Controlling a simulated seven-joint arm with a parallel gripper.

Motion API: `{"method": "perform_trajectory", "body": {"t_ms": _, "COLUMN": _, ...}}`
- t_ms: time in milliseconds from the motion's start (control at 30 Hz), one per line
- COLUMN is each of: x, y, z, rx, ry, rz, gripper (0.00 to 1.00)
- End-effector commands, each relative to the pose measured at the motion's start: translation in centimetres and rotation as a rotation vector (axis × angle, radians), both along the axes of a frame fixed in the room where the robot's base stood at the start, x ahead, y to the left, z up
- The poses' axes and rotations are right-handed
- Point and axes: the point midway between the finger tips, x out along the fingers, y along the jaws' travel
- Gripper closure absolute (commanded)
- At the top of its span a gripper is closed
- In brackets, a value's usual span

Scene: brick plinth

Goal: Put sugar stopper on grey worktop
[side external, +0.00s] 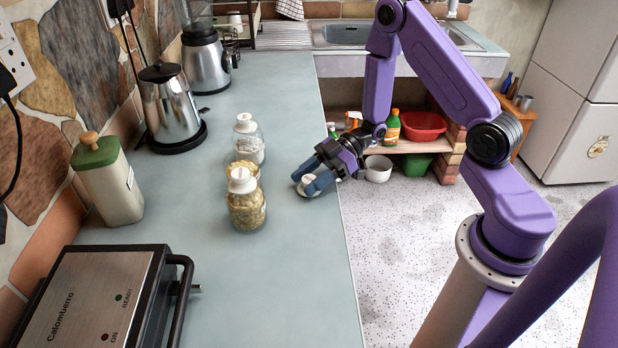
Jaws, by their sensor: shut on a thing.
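My gripper (312,184) is low over the right edge of the grey worktop (290,280), its blue fingers shut on a small white round stopper (308,190). The stopper is at or just above the worktop surface; I cannot tell if it touches. The fingers hide part of it. To the left stand clear jars: one with white contents (248,150) and a white top, and one with pale yellow pieces (247,211) and a white top. A third jar with yellowish contents (238,168) is partly hidden behind the front one. I cannot read any labels.
A cream canister with green lid (108,180), a steel kettle (168,105) and a blender (205,62) line the wall. The worktop in front of the jars is clear. A sink (350,35) lies beyond.

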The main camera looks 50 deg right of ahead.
Motion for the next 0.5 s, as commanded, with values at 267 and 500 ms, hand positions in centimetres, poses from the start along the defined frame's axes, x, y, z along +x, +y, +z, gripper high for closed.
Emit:
{"method": "perform_trajectory", "body": {"t_ms": 267, "x": 0.01, "y": 0.01, "z": -0.13, "rx": 0.000, "ry": 0.000, "rz": 0.000, "gripper": 0.83}}
{"method": "perform_trajectory", "body": {"t_ms": 500, "x": 0.01, "y": 0.01, "z": -0.21, "rx": 0.000, "ry": 0.000, "rz": 0.000, "gripper": 0.28}}
